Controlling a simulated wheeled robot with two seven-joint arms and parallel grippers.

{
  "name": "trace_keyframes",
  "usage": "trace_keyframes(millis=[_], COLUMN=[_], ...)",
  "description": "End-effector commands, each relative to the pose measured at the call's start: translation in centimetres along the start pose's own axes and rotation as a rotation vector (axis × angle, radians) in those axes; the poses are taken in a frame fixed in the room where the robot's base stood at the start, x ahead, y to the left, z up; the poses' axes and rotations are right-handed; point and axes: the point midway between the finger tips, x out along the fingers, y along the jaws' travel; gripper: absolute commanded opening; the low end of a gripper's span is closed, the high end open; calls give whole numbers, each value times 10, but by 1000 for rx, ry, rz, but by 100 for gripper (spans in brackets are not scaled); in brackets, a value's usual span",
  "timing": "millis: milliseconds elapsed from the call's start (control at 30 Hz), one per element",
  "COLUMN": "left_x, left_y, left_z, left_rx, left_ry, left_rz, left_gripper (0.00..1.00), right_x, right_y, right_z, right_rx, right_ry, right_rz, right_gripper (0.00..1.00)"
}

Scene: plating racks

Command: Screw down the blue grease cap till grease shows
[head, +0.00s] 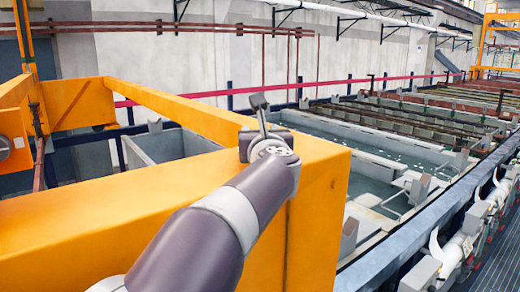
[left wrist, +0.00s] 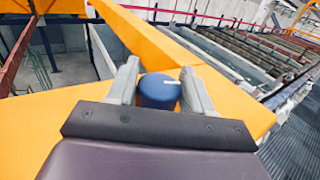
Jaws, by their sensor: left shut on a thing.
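The blue grease cap (left wrist: 158,94) shows in the left wrist view as a short round cap with a white mark on its top. It sits at the orange beam (head: 210,190). My left gripper (left wrist: 160,76) is shut on the cap, with one grey finger on each side of it. In the head view my left gripper (head: 259,104) is at the top of the beam near its right end, and its wrist hides the cap there. I see no grease around the cap; its lower part is hidden by the gripper body. My right gripper is in neither view.
A second orange beam (head: 170,108) runs back on the left. Open tanks (head: 375,165) with liquid lie below to the right, behind a dark blue rail (head: 410,238). A grated walkway (head: 497,255) is at the far right. The air above the beam is clear.

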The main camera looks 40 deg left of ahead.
Motion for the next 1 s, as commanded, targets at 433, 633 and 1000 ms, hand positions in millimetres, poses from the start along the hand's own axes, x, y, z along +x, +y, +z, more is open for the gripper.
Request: trace_keyframes(millis=[433, 633, 1000], left_x=[1, 1, 0], left_y=[3, 2, 0], left_z=[1, 1, 2], left_rx=[1, 0, -1], left_ry=[-1, 0, -1], left_rz=[-411, -584, -798], left_gripper=[20, 20, 20], right_x=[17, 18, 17], right_y=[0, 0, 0], right_z=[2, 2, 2], right_rx=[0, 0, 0], right_ry=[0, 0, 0], right_rz=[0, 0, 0], right_gripper=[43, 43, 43])
